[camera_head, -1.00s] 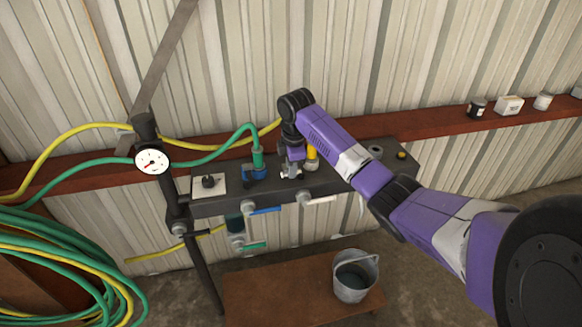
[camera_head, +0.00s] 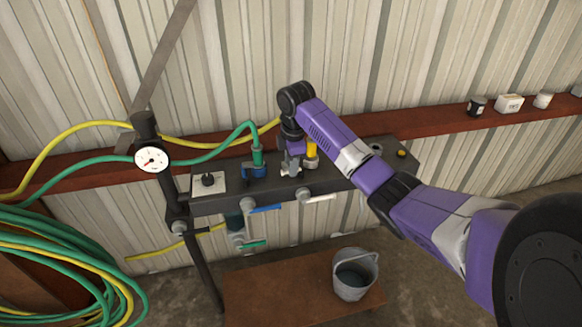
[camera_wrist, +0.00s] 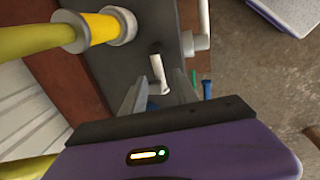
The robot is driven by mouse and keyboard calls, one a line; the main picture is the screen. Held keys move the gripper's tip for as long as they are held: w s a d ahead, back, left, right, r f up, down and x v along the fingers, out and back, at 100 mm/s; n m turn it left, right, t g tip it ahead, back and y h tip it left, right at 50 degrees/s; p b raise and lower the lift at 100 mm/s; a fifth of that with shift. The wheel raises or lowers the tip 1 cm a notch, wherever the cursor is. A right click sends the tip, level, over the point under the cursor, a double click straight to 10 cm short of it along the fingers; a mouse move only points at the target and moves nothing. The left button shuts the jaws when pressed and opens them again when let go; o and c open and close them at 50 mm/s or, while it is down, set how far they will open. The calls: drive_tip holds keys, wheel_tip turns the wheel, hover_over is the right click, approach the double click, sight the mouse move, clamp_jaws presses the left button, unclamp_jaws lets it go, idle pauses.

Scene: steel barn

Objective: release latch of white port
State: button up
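The yellow hose plug (camera_wrist: 98,28) sits in a white port collar (camera_wrist: 125,22) on the dark manifold in the wrist view. The plug also shows in the head view (camera_head: 311,152), right beside my gripper. A small white latch lever (camera_wrist: 157,70) sticks out of the manifold below the collar in the wrist view. My gripper (camera_wrist: 156,92) is open, with its grey fingers on either side of the lever's lower end. I cannot tell whether either finger touches it. In the head view my gripper (camera_head: 290,172) points down at the manifold, and the lever is hidden there.
A bucket (camera_head: 355,275) stands on the bench below.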

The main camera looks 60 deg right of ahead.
wheel_tip(320, 180, up, 6)
drive_tip(key=shift+s+a+r+b, duration=0.15)
drive_tip(key=shift+s+a+b, duration=0.25)
drive_tip(key=shift+a, duration=0.05)
idle(0.4)
